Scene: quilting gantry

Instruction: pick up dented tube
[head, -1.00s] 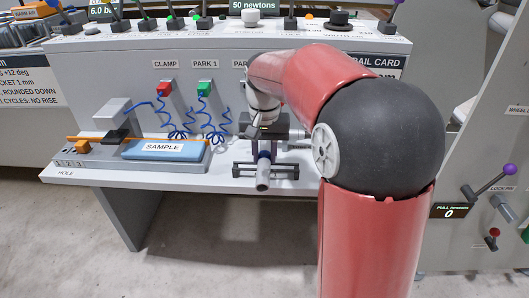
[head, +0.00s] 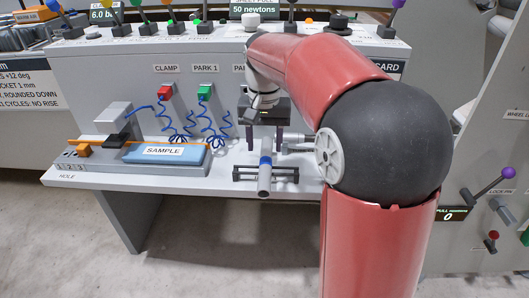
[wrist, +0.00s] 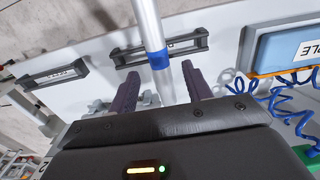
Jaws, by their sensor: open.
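A grey tube with a blue band (head: 265,179) lies across a low black rack (head: 289,174) on the bench, one end pointing toward me. It also shows in the wrist view (wrist: 146,18), where its far part passes behind my gripper. I cannot make out a dent on it. My gripper (head: 265,150) is open and empty, pointing down above the tube behind the blue band. In the wrist view its two dark fingers (wrist: 157,70) stand apart, one on each side of the tube's line.
A blue SAMPLE pad (head: 165,154) on a grey fixture lies left. Coiled blue cables (head: 215,125) hang from the red CLAMP plug (head: 165,92) and green PARK 1 plug (head: 205,92), close to my gripper's left. Another black rack (wrist: 53,76) shows in the wrist view.

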